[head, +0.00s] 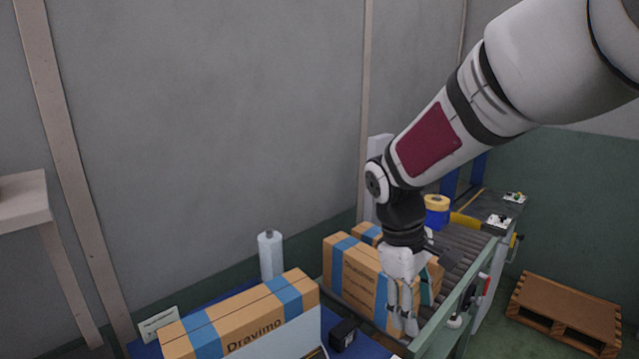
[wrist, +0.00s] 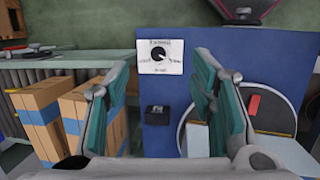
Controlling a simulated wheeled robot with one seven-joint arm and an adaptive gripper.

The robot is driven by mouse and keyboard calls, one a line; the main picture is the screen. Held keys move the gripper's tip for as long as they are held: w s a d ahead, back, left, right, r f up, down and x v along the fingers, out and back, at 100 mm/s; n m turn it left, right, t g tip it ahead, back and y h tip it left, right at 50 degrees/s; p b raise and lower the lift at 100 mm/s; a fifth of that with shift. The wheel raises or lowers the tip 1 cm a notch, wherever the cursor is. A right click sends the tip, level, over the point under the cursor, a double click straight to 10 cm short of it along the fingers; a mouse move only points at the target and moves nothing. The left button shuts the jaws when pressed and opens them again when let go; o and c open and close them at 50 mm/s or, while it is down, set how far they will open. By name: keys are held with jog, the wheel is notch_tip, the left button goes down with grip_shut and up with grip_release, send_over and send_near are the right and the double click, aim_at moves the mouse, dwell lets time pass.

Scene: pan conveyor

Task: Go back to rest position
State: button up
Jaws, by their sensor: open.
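My gripper (head: 405,325) hangs at the end of my arm, fingers pointing down, beside the cardboard boxes at the conveyor's near end. In the wrist view its two teal-padded fingers (wrist: 163,65) stand wide apart with nothing between them. Beyond them is a blue panel (wrist: 210,50) with a white plate carrying a black dial (wrist: 158,55). A small black box (wrist: 157,115) sits below the dial. Whether the gripper touches the boxes cannot be told from the head view.
Another long box (head: 240,318) lies on a blue table at the front. A pale bottle (head: 270,255) stands behind it. A wooden pallet (head: 565,312) lies on the floor at right.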

jog(key=s+d+r+m+t+y+p, duration=0.1)
jog(key=s+r+m, duration=0.3)
jog(key=s, duration=0.7)
jog(key=s+d+r+m+t+y+p, duration=0.1)
jog(key=s+r+m+t, duration=0.3)
jog(key=s+r, duration=0.3)
jog(key=shift+s+d+m+y, duration=0.3)
jog(key=shift+s+d+y, duration=0.1)
jog(key=shift+s, duration=1.55)
jog(key=shift+r, duration=0.1)
